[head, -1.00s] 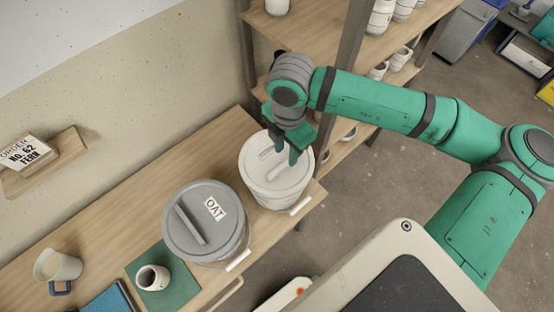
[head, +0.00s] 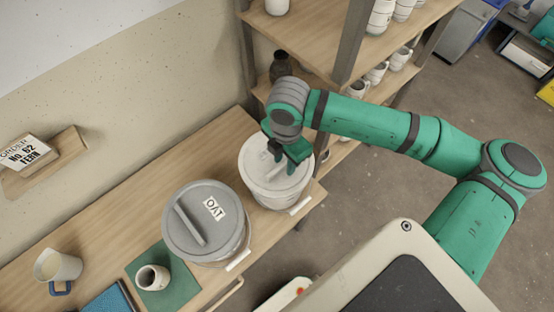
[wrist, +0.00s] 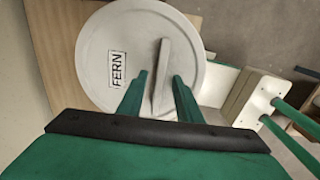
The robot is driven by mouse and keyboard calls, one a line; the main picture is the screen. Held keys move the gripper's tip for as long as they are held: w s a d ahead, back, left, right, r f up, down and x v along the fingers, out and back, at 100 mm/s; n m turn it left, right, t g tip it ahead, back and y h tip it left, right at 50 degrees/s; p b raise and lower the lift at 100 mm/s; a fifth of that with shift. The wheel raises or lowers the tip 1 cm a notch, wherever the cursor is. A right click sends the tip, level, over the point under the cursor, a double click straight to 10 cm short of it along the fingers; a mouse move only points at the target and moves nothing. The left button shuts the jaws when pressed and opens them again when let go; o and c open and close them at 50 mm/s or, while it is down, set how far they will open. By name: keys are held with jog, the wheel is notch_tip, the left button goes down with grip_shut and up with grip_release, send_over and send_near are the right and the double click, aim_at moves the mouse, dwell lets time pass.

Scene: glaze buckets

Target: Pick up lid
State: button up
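The round pale lid (head: 292,187) sits on the farther bucket (head: 273,195) at the right end of the bench. In the wrist view, the lid (wrist: 100,35) carries a label reading FERN (wrist: 117,69) and a raised bar handle (wrist: 164,65). My gripper (head: 281,164) is over this lid. In the wrist view, my gripper's two green fingers (wrist: 160,88) are apart, one on each side of the handle with gaps. I cannot tell how far the fingertips are above the lid.
A second bucket with a grey lid (head: 185,207) and its own label stands close by at front left. Shelves (head: 305,40) rise behind.

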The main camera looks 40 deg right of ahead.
jog(key=shift+f, duration=0.15)
jog(key=shift+c, duration=0.6)
grip_shut()
jog(key=shift+r, duration=0.55)
notch_tip(320, 180, up, 2)
jog(key=shift+r, duration=0.25)
jog(key=s+d+r, duration=0.2)
jog(key=s+r, duration=0.8)
jog(key=s, duration=0.3)
jog(key=shift+s+d, duration=0.2)
jog(key=shift+s, duration=0.2)
